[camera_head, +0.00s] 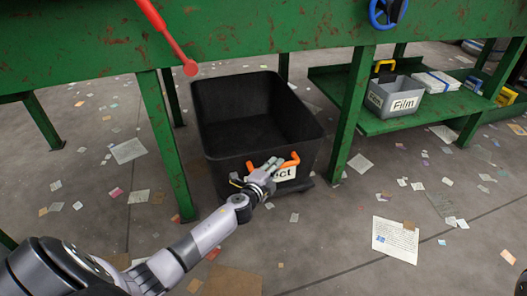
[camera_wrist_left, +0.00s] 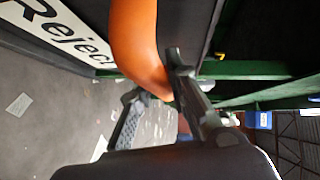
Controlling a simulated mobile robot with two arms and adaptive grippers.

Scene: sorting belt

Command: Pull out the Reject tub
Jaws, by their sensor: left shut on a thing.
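The Reject tub (camera_head: 222,139) is a black open bin on the floor under the green belt frame, between its legs. Its inside looks empty. A white label (camera_head: 286,174) on its front is partly covered by my gripper; in the left wrist view the label (camera_wrist_left: 62,30) reads "Reject". An orange handle (camera_head: 291,160) is on the tub's front, and it shows large in the left wrist view (camera_wrist_left: 137,40). My left gripper (camera_head: 268,166) is at the handle's left part, shut on it, with a finger on each side. My right gripper is not in view.
Green legs (camera_head: 168,143) stand left and right (camera_head: 351,117) of the tub. A green shelf (camera_head: 378,124) at right holds a grey "Film" box (camera_head: 398,100). A red lever (camera_head: 165,36) hangs above. The floor in front holds only scattered paper.

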